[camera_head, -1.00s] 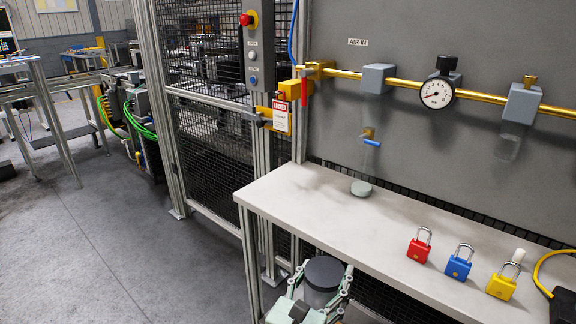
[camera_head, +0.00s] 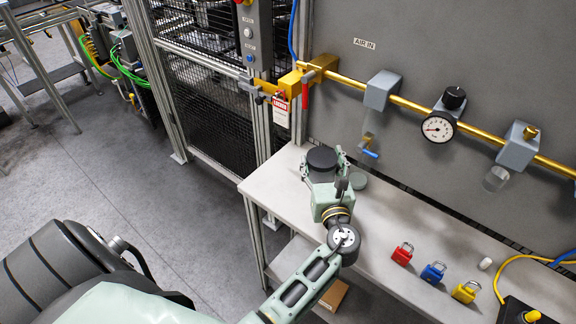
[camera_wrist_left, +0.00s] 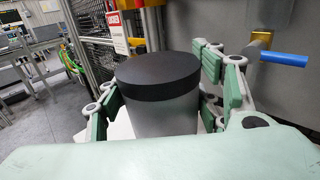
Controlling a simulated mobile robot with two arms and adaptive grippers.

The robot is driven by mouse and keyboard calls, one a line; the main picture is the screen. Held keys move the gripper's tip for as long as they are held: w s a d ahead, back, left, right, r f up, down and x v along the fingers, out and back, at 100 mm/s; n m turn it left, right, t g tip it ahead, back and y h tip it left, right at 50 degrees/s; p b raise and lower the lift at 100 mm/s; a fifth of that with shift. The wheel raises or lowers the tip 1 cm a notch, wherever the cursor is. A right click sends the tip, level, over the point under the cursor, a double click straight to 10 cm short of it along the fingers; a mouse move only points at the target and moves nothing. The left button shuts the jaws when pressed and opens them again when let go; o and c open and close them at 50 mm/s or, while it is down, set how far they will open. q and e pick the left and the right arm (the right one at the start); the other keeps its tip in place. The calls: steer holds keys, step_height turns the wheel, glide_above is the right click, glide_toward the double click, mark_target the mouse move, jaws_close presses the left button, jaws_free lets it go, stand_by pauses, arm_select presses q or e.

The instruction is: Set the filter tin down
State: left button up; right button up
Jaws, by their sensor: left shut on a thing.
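The filter tin (camera_head: 322,158) is a grey cylinder with a broad black lid. It is upright over the left end of the pale bench top (camera_head: 390,219). My left gripper (camera_head: 321,166) is shut on it, one finger on each side. The tin also fills the middle of the left wrist view (camera_wrist_left: 160,95), between the green finger pads. Its base is hidden by the gripper, so I cannot tell whether it touches the bench. My right gripper is not in view.
A round grey-green disc (camera_head: 357,181) lies right beside the gripper, below a blue-handled valve (camera_head: 370,154). Red (camera_head: 402,254), blue (camera_head: 433,272) and yellow (camera_head: 466,292) padlocks stand further right. Bench between is clear. A gauge (camera_head: 438,127) hangs on the brass pipe behind.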

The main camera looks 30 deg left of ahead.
arm_select(q)
steer(key=a+f+b, duration=0.3)
steer(key=w+a+f+b, duration=0.1)
steer(key=a+f+b, duration=0.2)
steer(key=a+f, duration=0.1)
steer(key=a+f+b, duration=0.4)
steer(key=shift+w+a, duration=0.1)
steer(key=shift+w, duration=0.2)
steer(key=shift+r, duration=0.15)
steer(key=o, duration=1.4)
steer(key=shift+f, duration=0.2)
steer(key=shift+c, duration=0.2)
